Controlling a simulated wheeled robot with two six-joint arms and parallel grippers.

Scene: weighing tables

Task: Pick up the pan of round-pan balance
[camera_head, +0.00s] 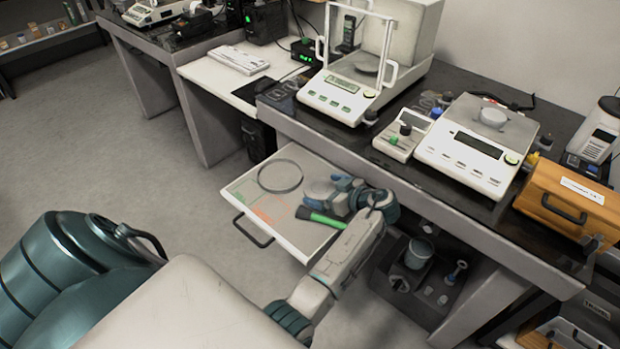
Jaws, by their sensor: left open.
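Another white balance (340,98) with a draft-shield frame stands farther left and has a round plate (368,68). My left gripper (328,196) is open over the pulled-out white drawer (245,205), well below and left of the right balance. A small round grey object (318,189) lies at its fingertips; I cannot tell whether they touch it. My right gripper is not in view.
The drawer holds a dark ring (280,177) and a green-and-black handled tool (320,217). A small grey device (402,136) stands between the balances. A wooden box (570,205) is at the right. Open floor lies left of the drawer.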

